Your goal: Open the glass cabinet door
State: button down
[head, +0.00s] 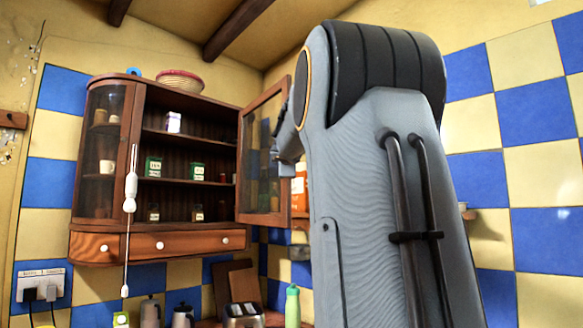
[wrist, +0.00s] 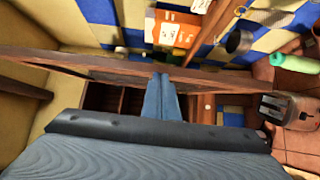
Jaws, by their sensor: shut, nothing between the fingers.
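The wooden wall cabinet (head: 190,107) hangs at the left in the head view. Its glass door (head: 254,165) stands swung out wide at the right side, and the shelves behind the opening are exposed. In the wrist view the door's wooden frame (wrist: 95,62) runs edge-on across the picture. My gripper (wrist: 161,78) is shut and empty, its tips at the door frame; whether they touch it I cannot tell. In the head view my arm hides part of the door's right edge and most of my gripper.
Small boxes and tins (head: 153,166) stand on the shelves, and a basket (head: 180,80) sits on top. Below are a toaster (head: 243,315) and a green bottle (head: 292,305).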

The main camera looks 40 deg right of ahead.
jog(key=s+d+p, duration=0.1)
jog(key=s+p, duration=0.1)
jog(key=s, duration=0.8)
jog(key=shift+w, duration=0.1)
jog(key=w+a+f+m+g+y, duration=0.1)
jog(key=w+a+f+y, duration=0.1)
jog(key=a+f, duration=0.5)
jog(key=w+a+f+m+g+y, duration=0.1)
jog(key=w+a+f+m, duration=0.1)
jog(key=f, duration=0.9)
jog(key=w+a+f+m+g+y, duration=0.15)
jog(key=a+f, duration=0.35)
jog(key=f, duration=0.5)
jog(key=s+a+f+m+g+y, duration=0.1)
jog(key=s+a+f+g+y, duration=0.1)
jog(key=a+f, duration=0.6)
jog(key=s+a+f+m+g+y, duration=0.25)
jog(key=a+f, duration=0.25)
jog(key=f, duration=0.4)
jog(key=s+a+f+m+g+y, duration=0.2)
jog(key=s+a+f+g, duration=0.3)
jog(key=s+a+f, duration=1.2)
jog(key=s, duration=0.3)
jog(key=shift+f, duration=0.2)
